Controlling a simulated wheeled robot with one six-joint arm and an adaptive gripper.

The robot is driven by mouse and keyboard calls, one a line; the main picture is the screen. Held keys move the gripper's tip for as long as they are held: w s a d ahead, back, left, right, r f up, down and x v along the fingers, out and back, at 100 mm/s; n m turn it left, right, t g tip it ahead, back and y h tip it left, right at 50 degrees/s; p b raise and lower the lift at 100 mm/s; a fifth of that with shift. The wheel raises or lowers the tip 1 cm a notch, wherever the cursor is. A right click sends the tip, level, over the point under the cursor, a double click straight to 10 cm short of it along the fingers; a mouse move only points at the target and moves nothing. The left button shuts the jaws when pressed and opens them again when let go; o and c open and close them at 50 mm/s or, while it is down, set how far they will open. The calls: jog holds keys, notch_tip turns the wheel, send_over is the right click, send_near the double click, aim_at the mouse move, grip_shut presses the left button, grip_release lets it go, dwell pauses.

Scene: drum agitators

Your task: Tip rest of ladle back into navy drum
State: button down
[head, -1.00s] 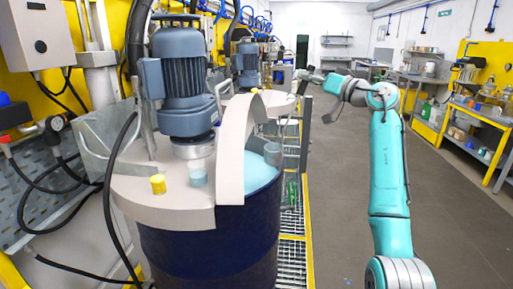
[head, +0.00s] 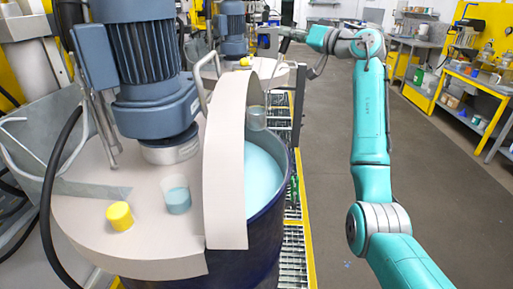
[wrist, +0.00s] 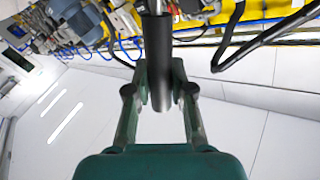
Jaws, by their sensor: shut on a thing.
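The navy drum (head: 258,245) stands in the middle of the head view, with pale blue liquid (head: 262,175) showing in the open part of its lid. A translucent cup, seemingly the ladle's bowl (head: 256,118), shows at the far side of the opening. Whether it is tilted, and what it holds, I cannot tell. In the wrist view my gripper (wrist: 160,92) is shut on a dark cylindrical handle (wrist: 157,45), with a thin rod running from it. In the head view my gripper (head: 284,33) is small and far off, beyond the opening.
A beaker of blue liquid (head: 177,196) and a yellow cap (head: 119,216) stand on the pale lid (head: 90,215). A raised curved cover (head: 228,160) and the agitator motor (head: 140,60) rise beside the opening. A second agitator (head: 234,28) stands behind. The floor (head: 430,190) to the right is clear.

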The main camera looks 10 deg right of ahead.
jog(key=s+a+f+n+y, duration=0.1)
jog(key=s+n+y, duration=0.1)
jog(key=s, duration=0.6)
jog(key=s+a+f+n+t+y, duration=0.1)
jog(key=s+f+n+y, duration=0.1)
jog(key=s, duration=0.6)
jog(key=s+a+f+n+y, duration=0.1)
jog(key=s+a+n+y, duration=0.1)
jog(key=s+n, duration=0.3)
jog(key=shift+s+f+n+t+y+p, duration=0.35)
jog(key=shift+s+y, duration=0.55)
jog(key=shift+s, duration=0.85)
jog(key=shift+s+a+f+n+g+y, duration=0.15)
jog(key=shift+s+f+n+g+y, duration=0.2)
jog(key=shift+s+n+y, duration=0.3)
jog(key=shift+s+a+f+n+g+y, duration=0.1)
jog(key=shift+s+f+n+g+y, duration=0.3)
jog(key=shift+s+n, duration=0.35)
jog(key=shift+s+a+f+n+g+y+p, duration=0.1)
jog(key=shift+s+f+n+g+y+p, duration=0.1)
jog(key=shift+s+f+n+g+y, duration=0.5)
jog(key=shift+s+a+f+n+g+y+p, duration=0.15)
jog(key=shift+s+f+n+y, duration=0.25)
jog(key=shift+n, duration=0.55)
jog(key=shift+s+a+f+n+g+y, duration=0.1)
jog(key=shift+s+f+n+g+y, duration=0.6)
jog(key=shift+n, duration=0.4)
jog(key=shift+s+a+f+n+g+y, duration=0.1)
jog(key=shift+s+f+n+g+y, duration=0.35)
jog(key=shift+s+n+g, duration=0.45)
